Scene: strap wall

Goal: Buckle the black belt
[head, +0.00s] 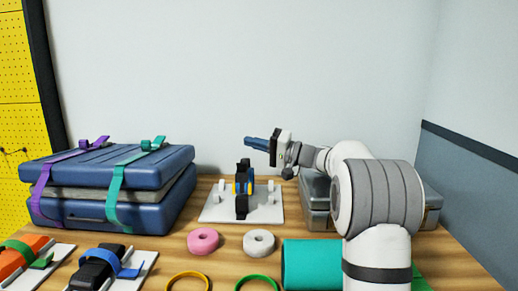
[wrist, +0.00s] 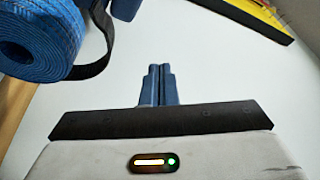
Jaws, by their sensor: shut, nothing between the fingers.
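A black belt (head: 242,207) stands upright on a white base plate (head: 212,211) in the middle of the table. In the wrist view, a black band (wrist: 96,64) that looks like this belt passes around a rolled blue strap (wrist: 35,35) at the upper left. Whether its ends are joined cannot be told. My gripper (head: 249,141) is above and slightly behind the belt, apart from it, with its blue fingers pointing left. In the wrist view the fingers (wrist: 159,68) are together with nothing between them.
Blue stacked cases (head: 120,168) with purple and green straps stand at the left. A pink ring (head: 203,240) and a white ring (head: 259,242) lie in front of the plate. A teal roll (head: 312,264) is at the front right; a grey case (head: 316,205) stands behind my arm.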

